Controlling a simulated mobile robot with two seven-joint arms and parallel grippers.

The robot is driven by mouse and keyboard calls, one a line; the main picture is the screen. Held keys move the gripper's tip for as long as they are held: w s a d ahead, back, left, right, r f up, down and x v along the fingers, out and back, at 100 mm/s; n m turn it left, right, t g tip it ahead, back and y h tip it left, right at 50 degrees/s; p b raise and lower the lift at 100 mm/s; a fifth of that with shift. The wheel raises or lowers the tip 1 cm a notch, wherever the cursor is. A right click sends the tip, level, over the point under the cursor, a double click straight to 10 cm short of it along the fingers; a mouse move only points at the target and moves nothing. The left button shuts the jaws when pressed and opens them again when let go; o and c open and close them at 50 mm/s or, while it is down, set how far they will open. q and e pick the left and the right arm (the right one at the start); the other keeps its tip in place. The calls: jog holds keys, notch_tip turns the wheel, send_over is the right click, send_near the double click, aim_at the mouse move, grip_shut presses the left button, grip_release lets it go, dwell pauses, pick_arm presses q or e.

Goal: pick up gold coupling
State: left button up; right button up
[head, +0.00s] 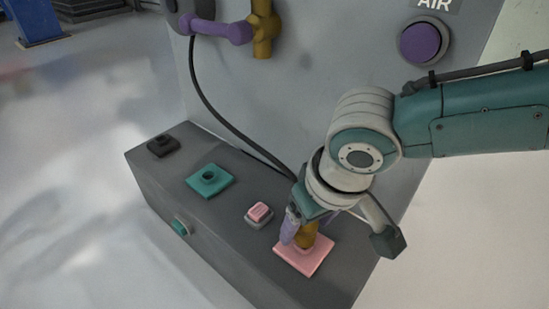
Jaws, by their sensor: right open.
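The gold coupling (307,236) stands on a square pink plate (305,262) near the right end of the grey ledge. My right gripper (302,231) points down over it and is open. A pale lavender finger shows at the coupling's left side. The gripper body hides the coupling's top, and I cannot tell whether a finger touches it. My left gripper is not in view.
The grey ledge (232,228) also bears a teal square socket (209,180), a black fitting (163,146) and a pink button (259,212). Behind are a grey panel (300,100), a hanging black cable (222,120), a gold valve (262,30) with a purple handle (222,28), and a purple knob (420,42).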

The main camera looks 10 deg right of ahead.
jog(key=shift+w+a+f, duration=0.1)
grip_shut()
dwell(0.6)
